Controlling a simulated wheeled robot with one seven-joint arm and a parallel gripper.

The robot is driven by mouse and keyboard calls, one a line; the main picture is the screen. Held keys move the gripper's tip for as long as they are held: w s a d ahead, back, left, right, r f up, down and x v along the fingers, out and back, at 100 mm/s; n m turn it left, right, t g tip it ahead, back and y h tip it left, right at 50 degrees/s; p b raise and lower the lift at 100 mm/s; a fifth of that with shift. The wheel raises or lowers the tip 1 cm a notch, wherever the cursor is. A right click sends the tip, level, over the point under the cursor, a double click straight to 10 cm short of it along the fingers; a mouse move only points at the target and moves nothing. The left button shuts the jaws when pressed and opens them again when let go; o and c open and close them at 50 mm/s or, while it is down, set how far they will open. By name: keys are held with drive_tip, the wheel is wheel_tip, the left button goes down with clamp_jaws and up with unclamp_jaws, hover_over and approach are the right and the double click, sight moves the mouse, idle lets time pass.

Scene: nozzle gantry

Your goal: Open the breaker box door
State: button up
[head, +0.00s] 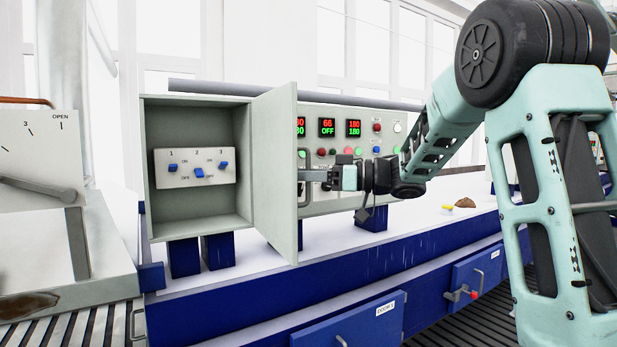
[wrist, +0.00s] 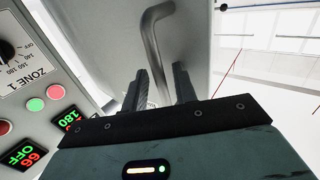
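The grey breaker box (head: 246,222) stands on the blue-edged bench with its door (head: 275,165) swung wide open, hinged on the right. Inside it a white panel (head: 195,181) carries three blue switches. The door's bar handle (wrist: 152,40) is on its outer face, and it also shows in the head view (head: 303,155). My gripper (wrist: 162,75) is at this handle, with its two dark fingers apart and the bar running down between them. The gripper also shows in the head view (head: 312,180), right of the door. Whether the fingers touch the bar is unclear.
A control panel (head: 345,116) with red and green displays and buttons stands behind the door and my gripper. A grey machine with a lever (head: 35,188) is at the left. Blue drawers (head: 350,325) line the bench front. A brown lump (head: 465,202) lies on the bench.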

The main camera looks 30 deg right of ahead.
drive_tip(key=shift+s+d+f, duration=0.1)
drive_tip(key=shift+f, duration=0.05)
drive_tip(key=b+v, duration=0.8)
drive_tip(key=v, duration=0.9)
drive_tip(key=shift+s, duration=0.2)
drive_tip(key=shift+w, duration=0.1)
